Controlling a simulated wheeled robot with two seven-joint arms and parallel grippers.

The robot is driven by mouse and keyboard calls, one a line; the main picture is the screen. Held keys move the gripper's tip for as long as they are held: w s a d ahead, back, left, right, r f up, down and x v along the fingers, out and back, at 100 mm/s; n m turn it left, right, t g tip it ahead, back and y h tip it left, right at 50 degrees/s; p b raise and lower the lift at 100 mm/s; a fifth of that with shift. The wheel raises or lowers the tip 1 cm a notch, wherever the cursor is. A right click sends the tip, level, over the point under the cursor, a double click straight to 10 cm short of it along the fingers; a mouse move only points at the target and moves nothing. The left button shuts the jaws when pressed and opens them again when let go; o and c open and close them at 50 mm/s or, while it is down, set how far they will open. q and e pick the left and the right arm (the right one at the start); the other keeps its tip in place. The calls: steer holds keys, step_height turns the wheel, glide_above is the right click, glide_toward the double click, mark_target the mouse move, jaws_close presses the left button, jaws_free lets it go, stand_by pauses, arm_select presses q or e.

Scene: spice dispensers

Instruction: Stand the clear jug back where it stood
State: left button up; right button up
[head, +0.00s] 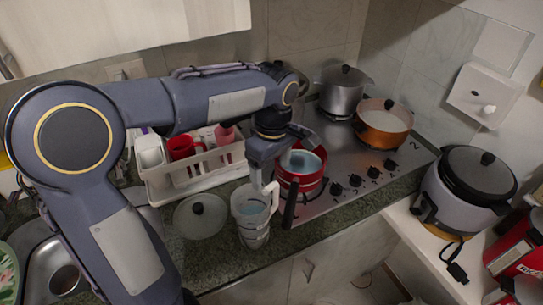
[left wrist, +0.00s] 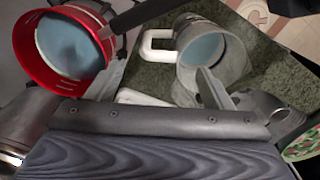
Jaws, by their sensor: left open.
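The clear jug (head: 248,217), a see-through vessel with a pale handle, stands upright near the front edge of the dark counter, left of the red pot. In the left wrist view the jug (left wrist: 222,58) is seen from above, bluish inside, its white handle at its left. My left gripper (head: 264,178) is open, just above the jug at its handle side. In the left wrist view a grey finger overlaps the jug's near rim; I cannot tell whether it touches. My right gripper is not in view.
The red pot (head: 311,185), bluish inside, has a dark handle jutting forward beside the jug. A glass lid (head: 190,222) lies left of the jug. A white dish rack (head: 215,176) is behind. A copper pot (head: 382,128) and steel pot (head: 342,98) stand further back.

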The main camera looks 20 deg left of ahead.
arm_select(q)
step_height(320, 180, up, 4)
steer(key=shift+f, duration=0.15)
steer(key=s+f+m+t+h, duration=0.2)
steer(key=s+m, duration=0.4)
steer(key=s, duration=0.3)
steer(key=s+a+f+m+t+h, duration=0.1)
steer(key=s+f+m+t+h, duration=0.1)
steer(key=s+m, duration=0.4)
steer(key=shift+s+a+f+m+t, duration=0.15)
steer(key=shift+s+f+m+t, duration=0.15)
steer(key=shift+s+f+t, duration=0.95)
steer(key=shift+s+r+g, duration=0.3)
steer(key=shift+r+g, duration=0.05)
steer(key=shift+r, duration=0.1)
